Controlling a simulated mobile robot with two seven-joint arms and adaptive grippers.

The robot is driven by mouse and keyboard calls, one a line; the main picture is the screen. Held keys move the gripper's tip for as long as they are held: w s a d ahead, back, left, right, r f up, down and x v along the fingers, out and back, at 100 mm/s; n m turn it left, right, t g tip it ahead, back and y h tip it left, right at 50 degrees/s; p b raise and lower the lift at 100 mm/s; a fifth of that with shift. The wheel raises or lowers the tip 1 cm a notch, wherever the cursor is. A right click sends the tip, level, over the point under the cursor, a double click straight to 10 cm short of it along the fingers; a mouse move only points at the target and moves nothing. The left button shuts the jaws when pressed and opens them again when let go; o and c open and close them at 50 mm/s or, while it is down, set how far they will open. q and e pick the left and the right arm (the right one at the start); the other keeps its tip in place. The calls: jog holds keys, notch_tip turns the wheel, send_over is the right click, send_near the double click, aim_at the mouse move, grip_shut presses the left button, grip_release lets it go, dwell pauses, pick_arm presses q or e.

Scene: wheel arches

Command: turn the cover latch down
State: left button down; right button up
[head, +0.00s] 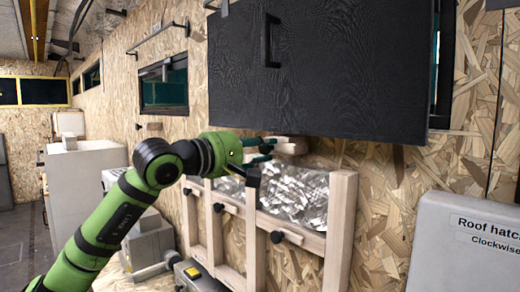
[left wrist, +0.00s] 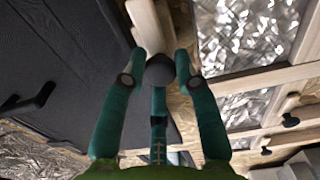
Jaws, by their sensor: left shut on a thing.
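The black cover (head: 335,75) hangs on the chipboard wall, with a black handle (head: 268,42) on its face. The cover latch (head: 291,146) is a short pale wooden bar at the cover's lower edge, lying roughly level. My left gripper (head: 264,152) is at the latch's left end. In the left wrist view its green fingers are shut on the latch's dark round knob (left wrist: 159,71), and the wooden bar (left wrist: 146,25) runs away beyond it. The black cover (left wrist: 60,65) fills the left of that view. My right gripper is not in view.
Below the latch is a wooden frame (head: 342,225) with black knobs (head: 277,237) over crinkled foil (head: 300,190). A grey box labelled "Roof hatch" (head: 470,245) stands at the right. Grey cabinets (head: 85,170) and a window (head: 163,88) are at the left.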

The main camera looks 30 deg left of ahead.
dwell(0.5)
pick_arm(q)
jog(key=c, duration=1.2)
grip_release()
jog(key=shift+o, duration=1.4)
jog(key=shift+w, duration=0.15)
jog(key=v, duration=1.2)
jog(key=shift+a+f, duration=0.1)
